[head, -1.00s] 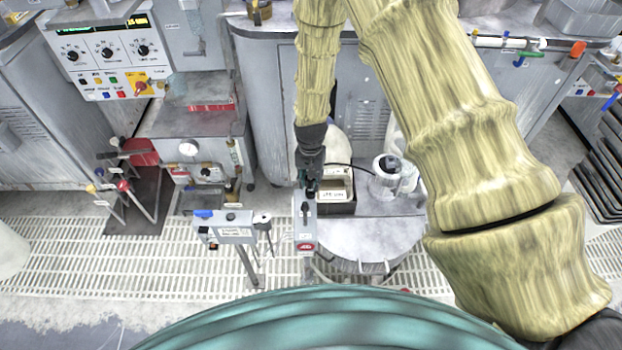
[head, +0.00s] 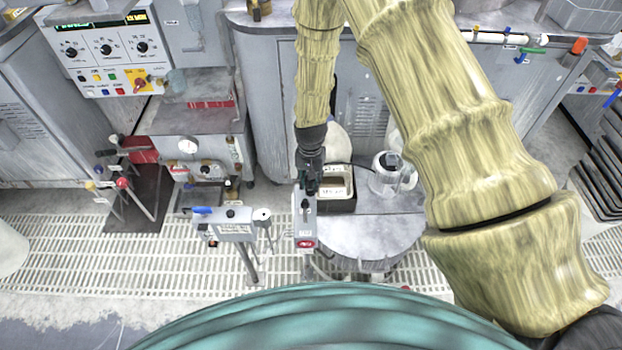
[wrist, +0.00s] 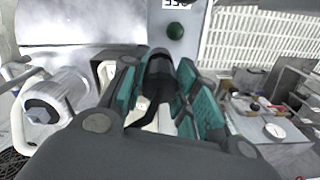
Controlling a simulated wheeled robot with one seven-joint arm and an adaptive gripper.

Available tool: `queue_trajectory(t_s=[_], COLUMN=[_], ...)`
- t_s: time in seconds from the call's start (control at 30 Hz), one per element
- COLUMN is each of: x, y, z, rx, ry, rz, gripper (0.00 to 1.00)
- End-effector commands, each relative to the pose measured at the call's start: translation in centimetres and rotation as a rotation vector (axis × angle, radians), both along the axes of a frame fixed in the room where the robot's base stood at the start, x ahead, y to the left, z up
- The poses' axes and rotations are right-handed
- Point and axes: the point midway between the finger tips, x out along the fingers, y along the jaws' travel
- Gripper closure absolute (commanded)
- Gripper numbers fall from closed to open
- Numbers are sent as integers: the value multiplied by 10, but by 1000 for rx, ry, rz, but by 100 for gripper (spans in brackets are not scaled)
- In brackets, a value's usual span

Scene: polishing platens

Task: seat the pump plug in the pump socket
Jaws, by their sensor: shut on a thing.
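My gripper (head: 308,186) is shut on the black pump plug (wrist: 160,72), which sits between its teal finger pads in the wrist view. The gripper points down at the far end of a narrow grey box (head: 304,228) with a red label on its near end. The plug's tip is close to this box. The gripper and plug hide the pump socket, so I cannot tell whether the plug is in it or just above it.
A dark open bin (head: 338,190) with a labelled block stands just right of the gripper. A clear jug (head: 386,172) stands on the round grey table (head: 365,238). A grey labelled box on a post (head: 232,228) stands to the left. Slatted floor lies around.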

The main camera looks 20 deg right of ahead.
Motion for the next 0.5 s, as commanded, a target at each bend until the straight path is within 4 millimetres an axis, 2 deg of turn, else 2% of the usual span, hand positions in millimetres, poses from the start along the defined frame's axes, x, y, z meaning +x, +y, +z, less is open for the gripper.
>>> queue_trajectory(t_s=[0.5], x=[0], y=[0], z=[-10], rx=[0], ry=[0], rz=[0], gripper=[95])
